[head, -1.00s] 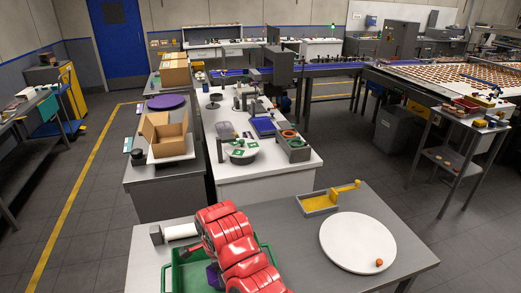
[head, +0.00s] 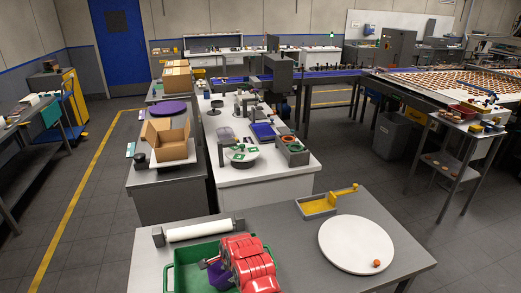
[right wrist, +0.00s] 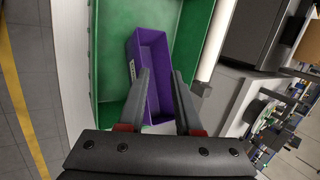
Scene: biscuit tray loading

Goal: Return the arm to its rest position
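My right arm, red, comes in from the bottom middle of the head view. It reaches over a green crate (head: 172,279) on the near table, and a purple bin (head: 217,276) lies inside the crate. My left gripper is not in view.
A white roller (head: 198,231) lies behind the crate.

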